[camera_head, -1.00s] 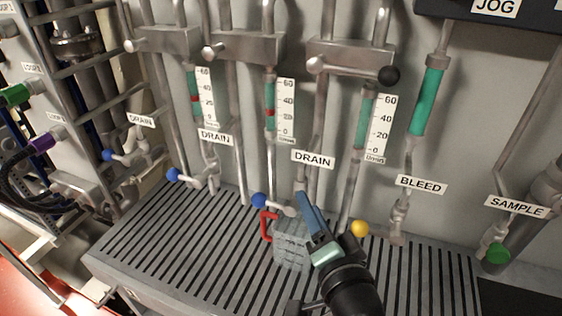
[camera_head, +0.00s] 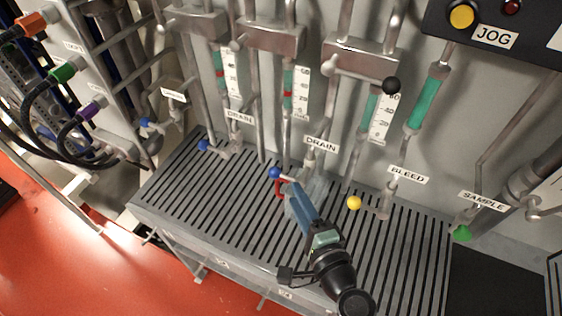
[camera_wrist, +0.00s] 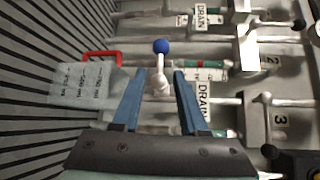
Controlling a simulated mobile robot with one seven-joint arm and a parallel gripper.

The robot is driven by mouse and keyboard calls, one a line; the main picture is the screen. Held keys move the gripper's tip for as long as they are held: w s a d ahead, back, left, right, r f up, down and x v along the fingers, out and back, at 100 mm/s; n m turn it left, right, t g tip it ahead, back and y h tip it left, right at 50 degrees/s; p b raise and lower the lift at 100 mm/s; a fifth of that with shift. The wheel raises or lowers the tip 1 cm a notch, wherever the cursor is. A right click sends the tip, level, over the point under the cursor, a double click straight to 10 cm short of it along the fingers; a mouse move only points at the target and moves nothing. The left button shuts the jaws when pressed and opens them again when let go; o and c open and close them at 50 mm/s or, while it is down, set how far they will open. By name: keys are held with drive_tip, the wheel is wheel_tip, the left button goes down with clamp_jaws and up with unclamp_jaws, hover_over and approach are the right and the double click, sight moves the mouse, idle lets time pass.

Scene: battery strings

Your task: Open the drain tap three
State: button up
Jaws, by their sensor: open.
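The third drain tap has a blue ball on its lever (camera_head: 275,172) and sits below the DRAIN label (camera_head: 321,144) in the head view. In the wrist view its blue ball (camera_wrist: 161,46) stands just beyond my fingertips, with the pale lever and tap body reaching back between them. My gripper (camera_head: 290,184) has blue fingers. In the wrist view my gripper (camera_wrist: 160,73) is open, one finger on each side of the tap body. I cannot tell whether either finger touches it. My fingers partly hide the tap in the head view.
A translucent jug (camera_wrist: 85,82) with a red handle stands on the slatted grate (camera_head: 185,195) beside the tap. Other blue-ball taps (camera_head: 203,146) are to the left. A yellow-ball bleed tap (camera_head: 354,203) and green sample tap (camera_head: 461,233) are to the right.

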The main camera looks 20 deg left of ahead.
sight(282, 174)
drive_tip(key=p+x, duration=0.1)
drive_tip(key=x, duration=0.9)
drive_tip(key=shift+w, duration=0.15)
clamp_jaws()
drive_tip(key=shift+a, duration=0.1)
drive_tip(key=shift+a, duration=0.15)
idle(0.8)
